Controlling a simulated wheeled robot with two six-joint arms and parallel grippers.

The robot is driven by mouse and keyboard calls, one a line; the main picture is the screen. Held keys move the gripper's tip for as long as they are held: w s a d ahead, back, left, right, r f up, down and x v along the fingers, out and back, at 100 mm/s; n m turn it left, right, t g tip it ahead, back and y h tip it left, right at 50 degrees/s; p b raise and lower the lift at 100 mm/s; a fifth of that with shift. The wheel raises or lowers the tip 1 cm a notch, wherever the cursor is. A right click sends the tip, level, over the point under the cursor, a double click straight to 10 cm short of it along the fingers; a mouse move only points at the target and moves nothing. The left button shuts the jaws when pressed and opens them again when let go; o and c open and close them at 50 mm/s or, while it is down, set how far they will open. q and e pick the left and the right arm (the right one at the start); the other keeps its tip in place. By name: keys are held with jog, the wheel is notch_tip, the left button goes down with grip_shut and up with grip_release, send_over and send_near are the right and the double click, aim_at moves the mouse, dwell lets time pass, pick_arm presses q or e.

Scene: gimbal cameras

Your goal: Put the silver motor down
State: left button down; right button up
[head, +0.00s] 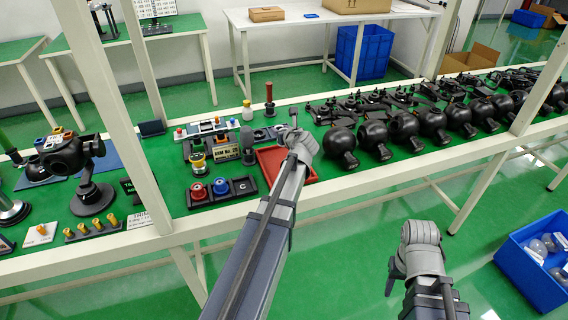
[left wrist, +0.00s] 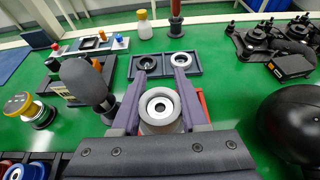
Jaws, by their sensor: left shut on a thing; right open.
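The silver motor (left wrist: 160,107), a round silver piece with a dark centre hole, is between the fingers of my left gripper (left wrist: 161,74) in the left wrist view. The gripper is shut on it above the bench. Just beyond the fingertips lies a black two-compartment tray (left wrist: 138,75), with a dark ring piece in its left compartment and a silver ring piece in its right. In the head view my left gripper (head: 293,122) reaches over the bench, and the held motor is hidden or too small to tell. My right gripper (head: 397,271) is open and empty, in front of the bench.
A dark rounded upright handle (left wrist: 84,84) stands close left of the left gripper. A red tray (head: 272,165) lies under the left arm. Several black gimbal cameras (head: 373,137) crowd the bench to the right. A red-handled tool (head: 269,94) stands behind.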

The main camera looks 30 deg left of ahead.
aim_at(281, 159)
pick_arm(q)
jog(key=shift+f+b, duration=4.85)
jog(key=shift+f, duration=0.1)
jog(key=shift+f, duration=0.1)
jog(key=shift+f, duration=0.15)
jog(key=shift+c, duration=2.1)
grip_release()
jog(key=shift+r, duration=0.3)
jog(key=p+v, duration=0.4)
jog(key=v, duration=0.8)
jog(key=shift+f+p, duration=0.1)
jog(key=shift+p, duration=0.25)
